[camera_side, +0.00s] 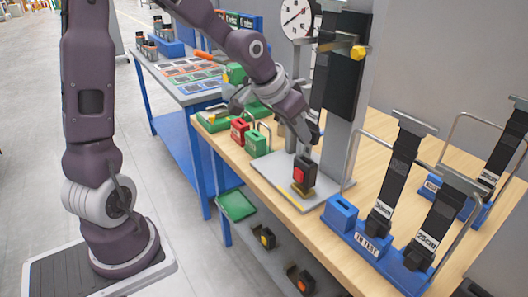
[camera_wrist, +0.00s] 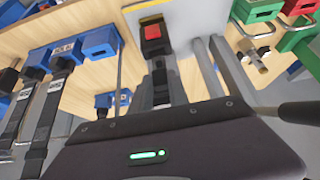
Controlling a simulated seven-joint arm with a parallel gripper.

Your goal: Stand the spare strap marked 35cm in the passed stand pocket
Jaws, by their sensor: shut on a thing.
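My gripper (camera_side: 311,128) is in front of the test column and points down, shut on a narrow dark piece that shows between the fingers in the wrist view (camera_wrist: 160,72). That piece lines up with a black buckle with a red button (camera_side: 300,174) just below it on the rig base; I cannot tell if they are joined. No length marking shows on it. A small green stand (camera_side: 258,144) has a wire hoop.
A red stand (camera_side: 239,131) is beside the green one. The tall test column (camera_side: 345,120) with a dial (camera_side: 296,18) rises beside my gripper. Another blue stand with a strap (camera_side: 505,147) is at right. Wire hoops stick up by the stands.

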